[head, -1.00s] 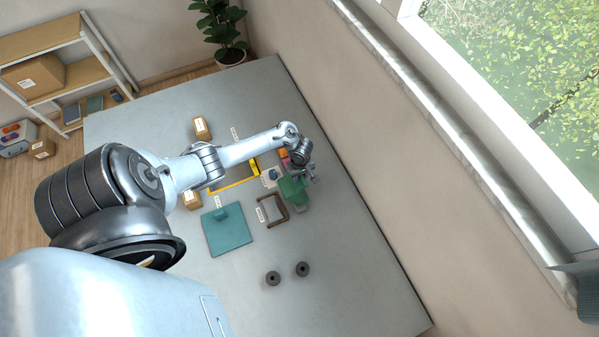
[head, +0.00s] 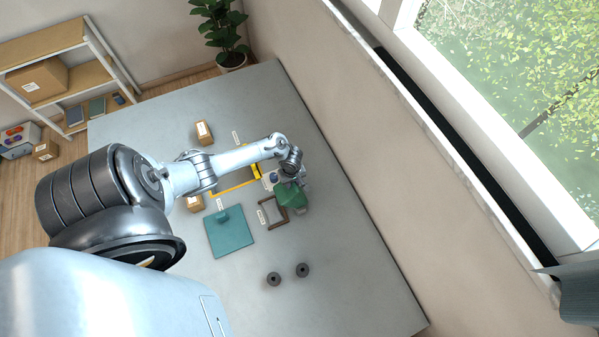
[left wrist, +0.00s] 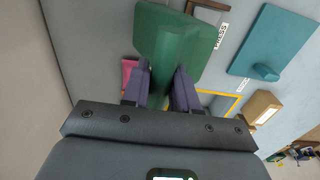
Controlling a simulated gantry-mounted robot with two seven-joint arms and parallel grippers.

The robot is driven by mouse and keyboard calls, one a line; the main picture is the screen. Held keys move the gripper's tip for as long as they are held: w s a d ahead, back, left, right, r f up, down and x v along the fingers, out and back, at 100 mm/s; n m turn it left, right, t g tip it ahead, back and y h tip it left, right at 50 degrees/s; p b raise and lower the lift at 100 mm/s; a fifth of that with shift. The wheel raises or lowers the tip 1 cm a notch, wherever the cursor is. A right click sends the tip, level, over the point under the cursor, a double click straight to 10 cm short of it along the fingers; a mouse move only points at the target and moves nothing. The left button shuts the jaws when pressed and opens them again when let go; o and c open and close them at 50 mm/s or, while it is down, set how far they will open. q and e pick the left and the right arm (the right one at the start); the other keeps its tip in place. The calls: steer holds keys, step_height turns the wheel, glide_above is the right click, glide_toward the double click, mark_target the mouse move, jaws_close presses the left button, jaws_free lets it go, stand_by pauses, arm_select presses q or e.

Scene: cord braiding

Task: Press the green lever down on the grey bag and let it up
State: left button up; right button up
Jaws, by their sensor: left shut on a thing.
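The green lever (head: 291,196) shows at the right of the group on the table, just below my left gripper (head: 301,180). In the left wrist view the green lever (left wrist: 172,36) is a broad green block with a raised ridge. My left gripper (left wrist: 160,90) is shut on that ridge, one dark finger on each side. Next to the lever is a brown frame (head: 285,221) with grey inside, beside a label reading PRESS in the wrist view. I cannot tell whether that grey is the bag. What lies under the lever is hidden. My right gripper is not in view.
A teal pad (head: 229,236) with a knob lies left of the frame. A yellow corner bracket (head: 236,187), a small carton (head: 203,131) and two dark round pieces (head: 274,279) are nearby. A wall runs along the table's right edge. The front of the table is clear.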

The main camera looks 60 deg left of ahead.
arm_select(q)
steer(key=shift+s+p, duration=0.85)
steer(key=shift+s, duration=0.15)
steer(key=shift+s+a+f+p, duration=0.1)
steer(key=shift+s+f+p, duration=0.25)
steer(key=shift+s, duration=0.35)
steer(key=shift+r, duration=0.1)
steer(key=shift+s+f+p, duration=0.2)
steer(key=shift+s+p, duration=0.35)
steer(key=shift+s, duration=0.3)
steer(key=shift+s+a+f, duration=0.1)
steer(key=shift+s+f, duration=0.15)
steer(key=shift+s, duration=0.4)
steer(key=shift+s+f, duration=0.15)
steer(key=shift+s, duration=0.15)
